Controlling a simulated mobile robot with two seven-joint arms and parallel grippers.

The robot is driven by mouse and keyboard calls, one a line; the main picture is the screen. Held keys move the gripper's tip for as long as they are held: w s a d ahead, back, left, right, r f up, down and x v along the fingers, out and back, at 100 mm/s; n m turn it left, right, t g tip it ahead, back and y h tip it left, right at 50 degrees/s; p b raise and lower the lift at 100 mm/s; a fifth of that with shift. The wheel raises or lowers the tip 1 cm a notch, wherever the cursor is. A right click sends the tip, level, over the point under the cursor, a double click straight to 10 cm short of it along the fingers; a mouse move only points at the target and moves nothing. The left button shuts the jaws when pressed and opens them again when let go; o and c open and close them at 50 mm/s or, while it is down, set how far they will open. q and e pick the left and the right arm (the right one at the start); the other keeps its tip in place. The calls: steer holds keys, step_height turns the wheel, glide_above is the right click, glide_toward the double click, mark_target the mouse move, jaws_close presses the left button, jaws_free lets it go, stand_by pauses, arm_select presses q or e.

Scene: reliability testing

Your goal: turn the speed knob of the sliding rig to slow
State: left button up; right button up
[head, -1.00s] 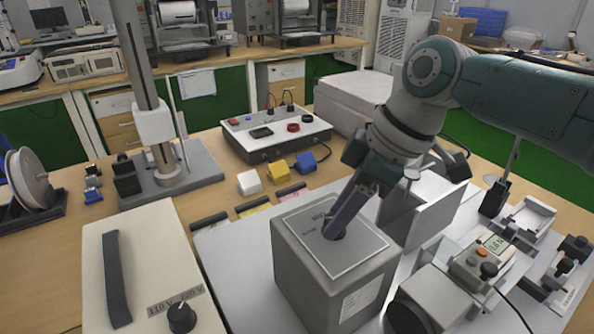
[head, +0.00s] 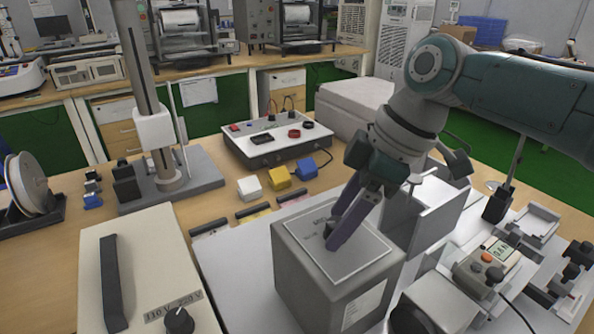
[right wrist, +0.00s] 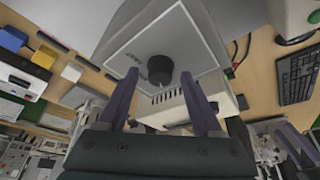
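The grey box (head: 330,291) of the rig stands on the white base, with a light plate on its top bearing small lettering. A dark round knob (right wrist: 160,70) sits on this plate; in the head view it is mostly hidden by my fingers. My right gripper (head: 334,228) reaches down over the plate from the right. In the right wrist view its purple fingers (right wrist: 160,76) are apart, one to each side of the knob, with visible gaps. I cannot tell how far the tips are above the plate.
A cream box with a black handle and dial (head: 179,320) stands front left. A control box (head: 275,143) with red buttons is behind. White, yellow and blue blocks (head: 280,177) lie between. A metal bracket (head: 427,215) and a device with a display (head: 487,268) stand right.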

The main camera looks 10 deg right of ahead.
steer(key=p+v, duration=0.1)
steer(key=v, duration=0.9)
